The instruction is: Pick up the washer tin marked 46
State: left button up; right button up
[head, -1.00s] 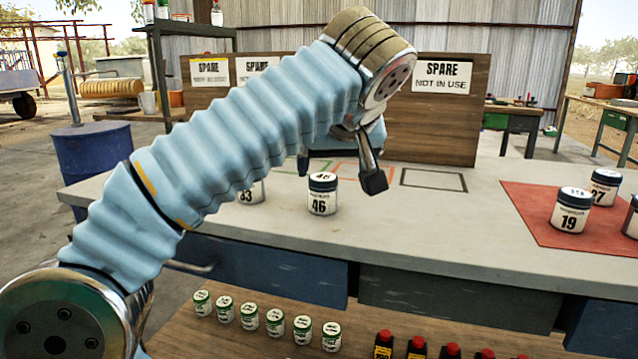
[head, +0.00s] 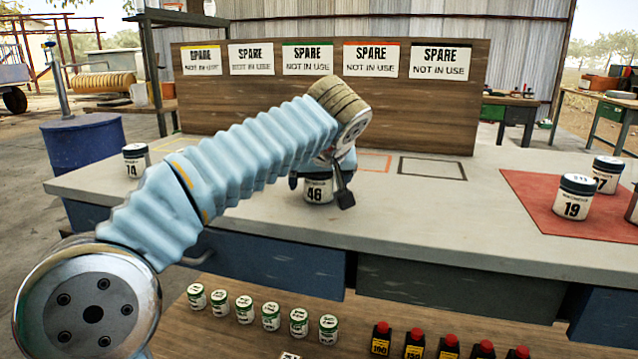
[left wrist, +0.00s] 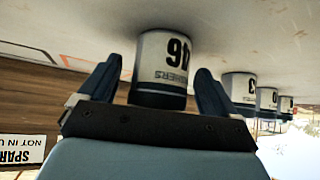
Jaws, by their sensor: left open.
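The washer tin marked 46 (head: 316,189) is white with a dark lid and stands upright on the grey bench. In the left wrist view the same tin (left wrist: 163,62) appears upside down, with its lid end between the two fingers. My left gripper (head: 320,186) is open around the tin, one finger on each side; a gap shows at least on the left finger's side. The left gripper also shows in the left wrist view (left wrist: 160,85). My arm hides part of the bench behind it. My right gripper is not in view.
Tin 14 (head: 136,160) stands at the bench's left end. Tin 19 (head: 575,197) and another tin (head: 607,174) stand on a red mat (head: 530,200) at the right. In the left wrist view several tins stand in a row beside tin 46. A wooden board with SPARE signs (head: 308,115) rises behind.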

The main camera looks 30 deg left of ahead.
pick_arm(q)
jog(key=shift+w+a+f, duration=0.1)
jog(key=shift+w+f, duration=0.05)
jog(key=shift+f, duration=0.05)
jog(key=c, duration=1.1)
jog(key=shift+r, duration=0.1)
jog(key=shift+c, duration=0.2)
